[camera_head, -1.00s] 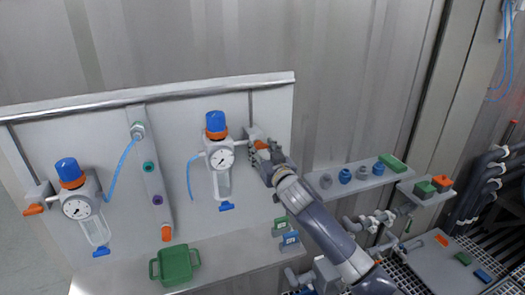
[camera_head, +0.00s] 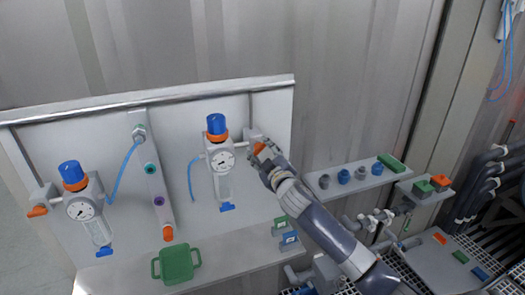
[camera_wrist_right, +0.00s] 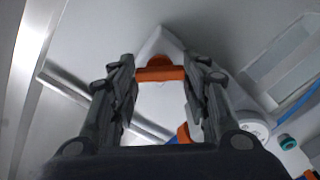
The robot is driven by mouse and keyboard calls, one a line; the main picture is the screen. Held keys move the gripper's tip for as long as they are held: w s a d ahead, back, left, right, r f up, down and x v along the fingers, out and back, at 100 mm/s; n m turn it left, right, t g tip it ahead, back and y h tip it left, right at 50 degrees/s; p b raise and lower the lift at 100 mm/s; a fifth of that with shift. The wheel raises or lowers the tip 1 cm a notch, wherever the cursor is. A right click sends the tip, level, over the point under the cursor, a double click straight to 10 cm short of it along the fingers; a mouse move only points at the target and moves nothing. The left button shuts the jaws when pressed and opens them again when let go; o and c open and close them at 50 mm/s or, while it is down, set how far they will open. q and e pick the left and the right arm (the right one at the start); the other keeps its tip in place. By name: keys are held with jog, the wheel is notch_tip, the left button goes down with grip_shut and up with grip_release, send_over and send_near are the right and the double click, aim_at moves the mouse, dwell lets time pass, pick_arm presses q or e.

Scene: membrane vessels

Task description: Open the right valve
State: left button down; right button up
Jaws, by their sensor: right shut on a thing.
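The right valve has an orange handle (camera_head: 260,148) on a white body beside the right regulator, which has a blue knob and a gauge (camera_head: 222,160). My right gripper (camera_head: 265,155) comes from the lower right and is at this handle, partly covering it. In the right wrist view the orange handle (camera_wrist_right: 160,74) spans between the two fingertips of my right gripper (camera_wrist_right: 164,76), in front of the white valve body. The gripper is shut on the handle. My left gripper is not in view.
The left regulator (camera_head: 80,209) has its own orange valve handle (camera_head: 37,211). A green tray (camera_head: 176,265) stands on the shelf below the panel. A side shelf (camera_head: 340,182) at right holds several small fittings. Blue hoses hang near the regulators.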

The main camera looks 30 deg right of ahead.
jog(key=n, duration=0.3)
jog(key=shift+r+n+p, duration=0.1)
jog(key=shift+n+p, duration=0.65)
jog(key=shift+n, duration=1.55)
jog(key=o, duration=1.1)
jog(key=shift+c, duration=0.2)
jog(key=shift+s+f, duration=0.1)
jog(key=shift+f, duration=0.1)
jog(key=v, duration=1.1)
jog(key=shift+s, duration=0.35)
jog(key=shift+f, duration=0.1)
